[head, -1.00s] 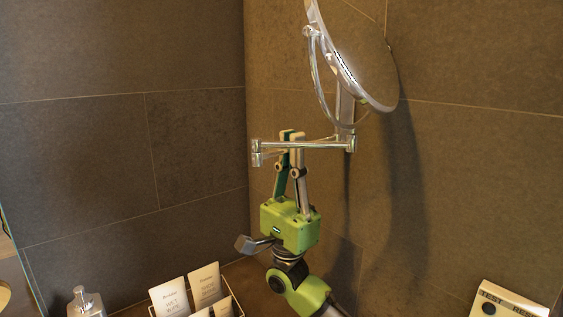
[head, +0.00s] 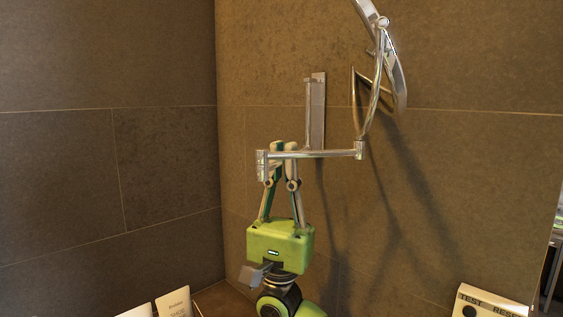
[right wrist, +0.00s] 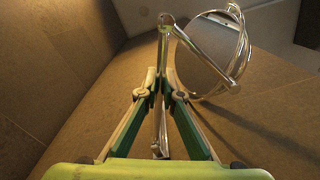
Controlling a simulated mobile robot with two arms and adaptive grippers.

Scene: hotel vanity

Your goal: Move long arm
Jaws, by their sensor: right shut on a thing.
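A chrome swing arm (head: 325,153) runs level in the head view from a hinge at its left end to an upright post at its right end. The post carries a round mirror (head: 397,80), seen nearly edge-on. A wall bracket (head: 317,110) rises behind the arm. My right gripper (head: 284,148), green with pale fingers, comes from below and is shut on the arm near its left hinge. In the right wrist view my right gripper (right wrist: 160,78) has its fingertips closed around the bar, with the mirror (right wrist: 210,58) to the right. My left gripper is out of view.
White cards (head: 172,304) stand at the bottom left on the counter. A pale box (head: 490,303) with TEST and RESET buttons is at the bottom right. Dark tiled walls meet in a corner behind the arm. Space left of the arm is clear.

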